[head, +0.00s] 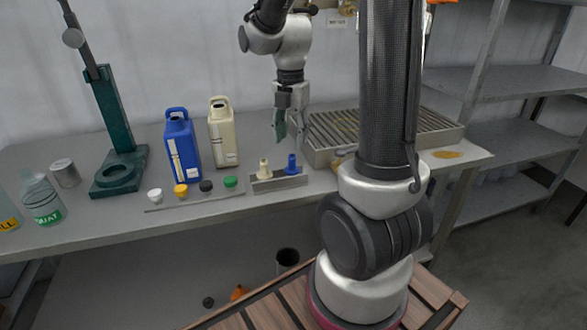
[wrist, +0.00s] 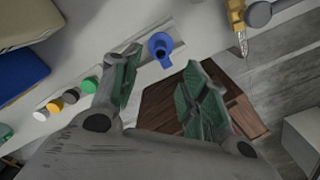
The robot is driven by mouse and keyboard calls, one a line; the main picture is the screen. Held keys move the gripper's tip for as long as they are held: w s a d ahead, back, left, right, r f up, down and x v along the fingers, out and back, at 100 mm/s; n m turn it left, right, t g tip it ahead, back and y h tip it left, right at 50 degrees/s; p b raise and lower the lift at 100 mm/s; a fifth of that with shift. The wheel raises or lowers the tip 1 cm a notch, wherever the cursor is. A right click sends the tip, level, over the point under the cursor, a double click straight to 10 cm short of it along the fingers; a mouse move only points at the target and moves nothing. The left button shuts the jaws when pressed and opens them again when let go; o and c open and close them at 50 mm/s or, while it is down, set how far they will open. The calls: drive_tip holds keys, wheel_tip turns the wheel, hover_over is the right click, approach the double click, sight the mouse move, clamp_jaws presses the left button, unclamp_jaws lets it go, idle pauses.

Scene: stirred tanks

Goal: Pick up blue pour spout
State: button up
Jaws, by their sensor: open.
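The blue pour spout (head: 292,164) stands upright at the right end of a small grey holder (head: 279,182) near the bench's front edge. A cream spout (head: 264,168) stands to its left in the same holder. My gripper (head: 289,138) points down above and slightly behind the holder, open and empty. In the wrist view the blue spout (wrist: 160,47) shows its round opening, in the gap between the green-padded fingertips (wrist: 163,66) and a little beyond them. The fingers look apart from it. The cream spout cannot be made out in the wrist view.
A slatted metal tray (head: 385,132) lies right of the holder. A blue jug (head: 182,146) and a cream jug (head: 223,133) stand behind left. Several caps (head: 181,190) sit on a strip at the left. A green stand (head: 118,175) is farther left.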

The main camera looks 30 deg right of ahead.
sight(292, 155)
drive_tip(key=f, duration=0.7)
drive_tip(key=shift+w+d+f, duration=0.25)
drive_tip(key=shift+d, duration=0.05)
drive_tip(key=c, duration=0.9)
